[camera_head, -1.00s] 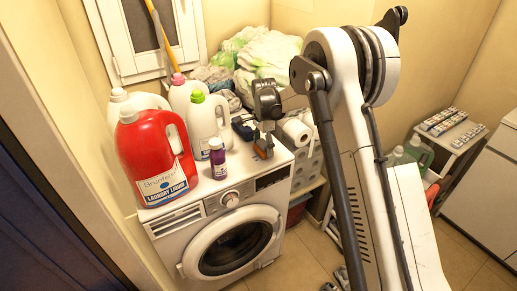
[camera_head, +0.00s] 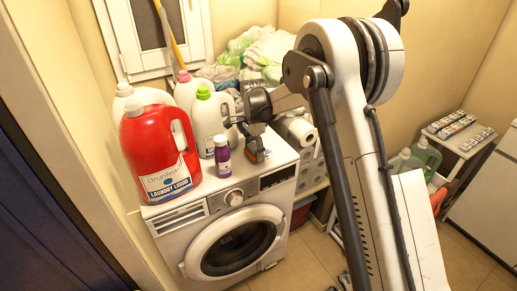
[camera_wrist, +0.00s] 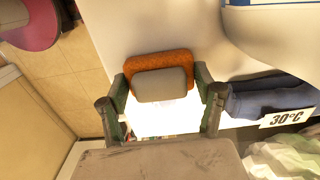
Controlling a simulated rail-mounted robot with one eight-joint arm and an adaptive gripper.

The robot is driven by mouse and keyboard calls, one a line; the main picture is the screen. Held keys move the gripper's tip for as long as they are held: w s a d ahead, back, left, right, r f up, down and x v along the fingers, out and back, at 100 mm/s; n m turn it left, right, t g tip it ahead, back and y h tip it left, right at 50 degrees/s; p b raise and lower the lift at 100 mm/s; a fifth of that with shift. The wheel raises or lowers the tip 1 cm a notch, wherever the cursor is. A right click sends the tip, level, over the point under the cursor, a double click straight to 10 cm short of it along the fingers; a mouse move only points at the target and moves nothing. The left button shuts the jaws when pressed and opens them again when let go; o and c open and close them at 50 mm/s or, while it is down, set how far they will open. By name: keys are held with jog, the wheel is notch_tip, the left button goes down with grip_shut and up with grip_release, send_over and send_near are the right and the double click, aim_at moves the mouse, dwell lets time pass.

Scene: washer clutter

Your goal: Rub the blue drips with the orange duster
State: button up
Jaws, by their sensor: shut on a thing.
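My gripper (camera_wrist: 160,88) is shut on the orange duster (camera_wrist: 163,60), which has a grey block on its back. In the head view the gripper (camera_head: 255,140) is over the washer top (camera_head: 283,151), right of the purple bottle (camera_head: 223,155). No blue drips can be made out in either view. Part of the washer top is hidden by the gripper and bottles.
A red detergent jug (camera_head: 150,150), a green-capped white jug (camera_head: 212,118) and other white jugs crowd the washer's left. A dark blue item (camera_wrist: 265,100) with a 30°C label lies near the gripper. Paper rolls (camera_head: 300,132) and piled laundry (camera_head: 265,50) are behind.

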jog(key=shift+s+a, duration=0.15)
jog(key=shift+a, duration=0.2)
jog(key=shift+r+p, duration=1.35)
jog(key=shift+r, duration=2.7)
